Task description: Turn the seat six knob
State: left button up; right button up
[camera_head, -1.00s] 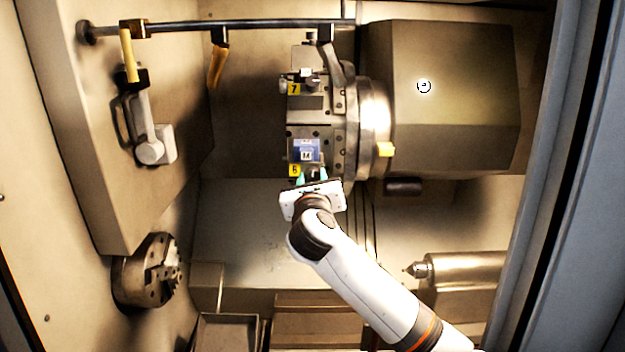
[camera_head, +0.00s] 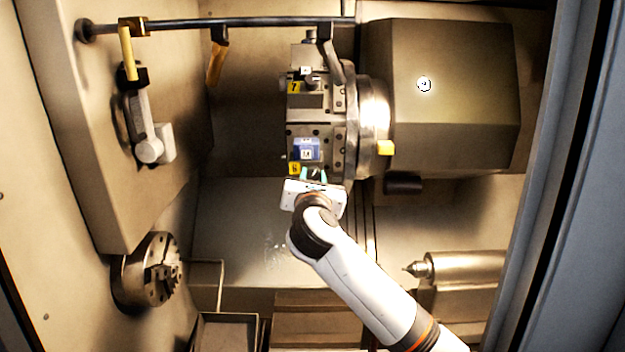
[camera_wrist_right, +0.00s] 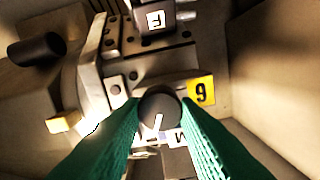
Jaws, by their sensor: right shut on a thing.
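The seat six knob (camera_wrist_right: 159,107) is a dark round knob with a white pointer line, seen in the right wrist view beside the yellow "6" label (camera_wrist_right: 201,91). My right gripper (camera_wrist_right: 160,118) is shut on the knob, with one green finger on each side of it. In the head view the right gripper (camera_head: 313,176) reaches up to the underside of the turret (camera_head: 318,130), just below the yellow "6" label (camera_head: 295,169). The knob is hidden or too small to make out there. My left gripper is not in view.
A yellow "7" label (camera_head: 293,87) marks the seat above. A chuck (camera_head: 150,272) is at lower left and a pointed tailstock (camera_head: 440,267) at lower right. A bar (camera_head: 250,22) with yellow-ended arms crosses the top. The space left of the turret is free.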

jog(key=m+b, duration=0.1)
jog(key=m, duration=0.5)
jog(key=shift+f+m+b, duration=0.15)
jog(key=shift+m+b, duration=0.15)
jog(key=m+b, duration=0.1)
jog(key=m, duration=0.2)
jog(key=shift+m+b, duration=0.55)
jog(key=shift+m, duration=1.05)
jog(key=o, duration=1)
jog(key=shift+c, duration=0.2)
